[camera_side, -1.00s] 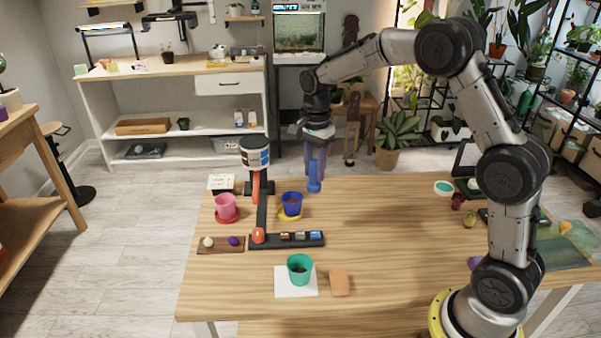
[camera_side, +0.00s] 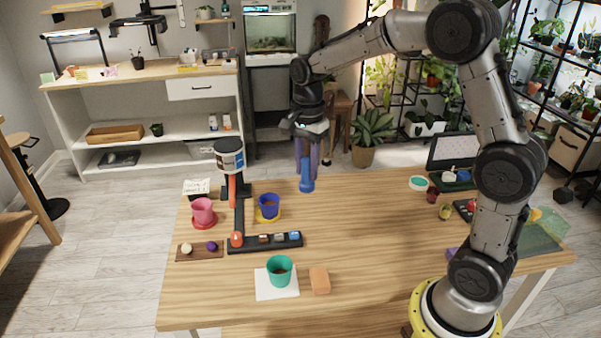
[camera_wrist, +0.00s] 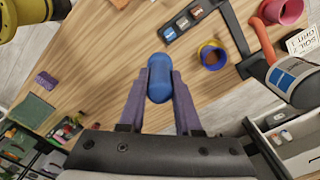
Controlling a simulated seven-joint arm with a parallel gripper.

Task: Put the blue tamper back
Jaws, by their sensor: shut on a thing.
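The blue tamper (camera_side: 307,176) is a smooth, rounded blue piece hanging upright above the table. My gripper (camera_side: 308,160) is shut on its upper part, with purple fingers on both sides. In the wrist view the tamper (camera_wrist: 159,78) sits between the two finger pads of my gripper (camera_wrist: 160,92). A black rack (camera_side: 265,242) stands on the table to the left, with small blocks along its base bar and a white, blue-banded canister (camera_side: 229,155) at its upright end. I cannot tell which spot there belongs to the tamper.
A blue pot (camera_side: 268,206) on a yellow saucer stands between the rack and my gripper. A pink pot (camera_side: 203,211), a green pot (camera_side: 279,270) and an orange block (camera_side: 319,280) are nearby. The table (camera_side: 380,240) is clear in the middle.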

